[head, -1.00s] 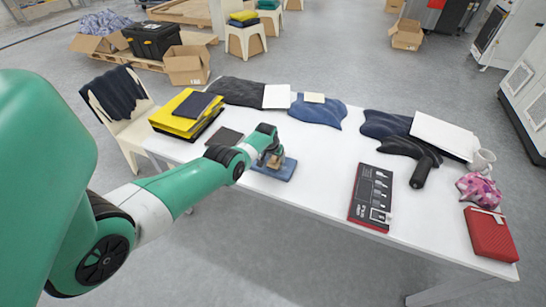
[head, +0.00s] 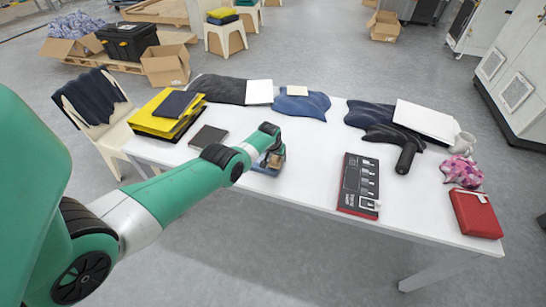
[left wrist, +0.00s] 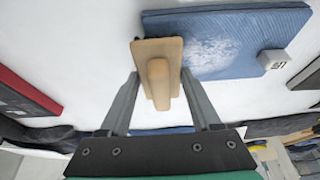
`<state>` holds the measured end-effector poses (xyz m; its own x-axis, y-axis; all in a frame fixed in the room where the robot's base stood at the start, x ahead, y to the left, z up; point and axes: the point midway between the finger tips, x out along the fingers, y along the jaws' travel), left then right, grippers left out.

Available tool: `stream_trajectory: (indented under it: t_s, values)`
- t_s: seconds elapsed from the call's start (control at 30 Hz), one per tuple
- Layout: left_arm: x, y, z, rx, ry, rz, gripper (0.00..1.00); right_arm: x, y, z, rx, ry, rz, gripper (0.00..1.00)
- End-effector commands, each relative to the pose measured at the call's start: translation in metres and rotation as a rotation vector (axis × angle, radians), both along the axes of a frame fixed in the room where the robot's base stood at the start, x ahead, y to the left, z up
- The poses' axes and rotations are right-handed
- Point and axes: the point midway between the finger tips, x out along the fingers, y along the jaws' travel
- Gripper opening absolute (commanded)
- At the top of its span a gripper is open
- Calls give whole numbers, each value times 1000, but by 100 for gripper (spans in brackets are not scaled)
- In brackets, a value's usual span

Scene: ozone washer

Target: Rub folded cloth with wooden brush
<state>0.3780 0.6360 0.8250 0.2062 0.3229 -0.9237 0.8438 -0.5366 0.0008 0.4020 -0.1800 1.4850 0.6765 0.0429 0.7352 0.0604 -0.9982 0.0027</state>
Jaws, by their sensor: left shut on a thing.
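My left gripper (head: 272,158) is shut on the wooden brush (left wrist: 158,60), with one finger on each side of its raised grip. The folded blue cloth (left wrist: 222,45) lies flat on the white table; it shows only in part in the head view (head: 262,170), behind my gripper. A pale whitish patch marks the cloth. In the left wrist view the brush is at the cloth's left edge, overlapping it slightly, with much of the brush over bare table. I cannot tell whether its underside touches the cloth. My right gripper is not in view.
A small labelled grey block (left wrist: 272,60) sits at the cloth's edge. A black-and-red boxed set (head: 360,185) lies to the right. A dark notebook (head: 208,138) and yellow folders (head: 165,115) lie to the left. Dark garments (head: 385,125) line the back. The table between cloth and boxed set is clear.

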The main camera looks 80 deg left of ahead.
Motion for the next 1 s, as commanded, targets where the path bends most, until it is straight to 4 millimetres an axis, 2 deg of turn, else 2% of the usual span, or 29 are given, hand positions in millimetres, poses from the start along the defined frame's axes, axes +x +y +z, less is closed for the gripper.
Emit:
stream_trajectory:
  t_s: [0.27,0.53,0.83,1.0]
  values:
    - [-3,2,-2,0,0,1,5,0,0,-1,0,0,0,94]
    - [-26,17,-4,0,0,3,5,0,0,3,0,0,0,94]
    - [-33,21,-6,0,0,1,5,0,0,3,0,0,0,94]
    - [-45,29,-7,0,0,2,5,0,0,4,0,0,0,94]
